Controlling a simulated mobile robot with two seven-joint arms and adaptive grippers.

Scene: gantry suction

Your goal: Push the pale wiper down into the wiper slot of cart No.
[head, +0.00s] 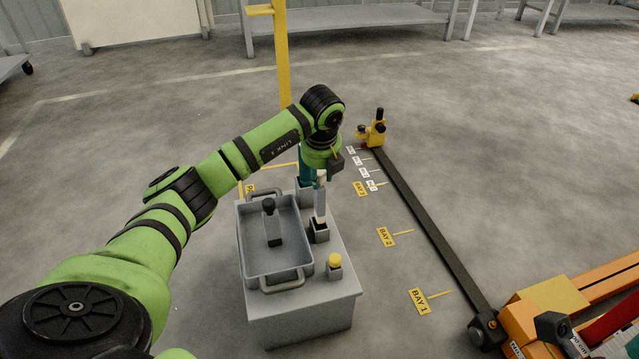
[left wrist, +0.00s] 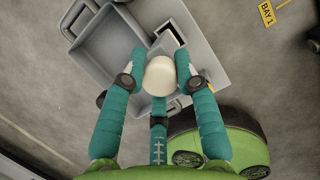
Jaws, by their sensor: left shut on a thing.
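The pale wiper (head: 320,205) stands about upright over the dark wiper slot (head: 319,233) on the grey cart (head: 300,310). My left gripper (head: 322,172) is shut on its top from above. In the left wrist view the wiper's round pale end (left wrist: 159,76) sits between the teal fingers of the gripper (left wrist: 160,65). A square socket with a dark opening (left wrist: 171,34) shows beyond it. I cannot tell how far the wiper's lower end is inside the slot.
A grey tray (head: 280,276) with a dark-topped tool (head: 270,222) is left of the slot. A yellow-topped piece (head: 334,260) sits in a nearer socket. A yellow post (head: 282,60) stands behind. A dark rail (head: 425,220) and bay signs (head: 388,237) lie right, with clear floor between.

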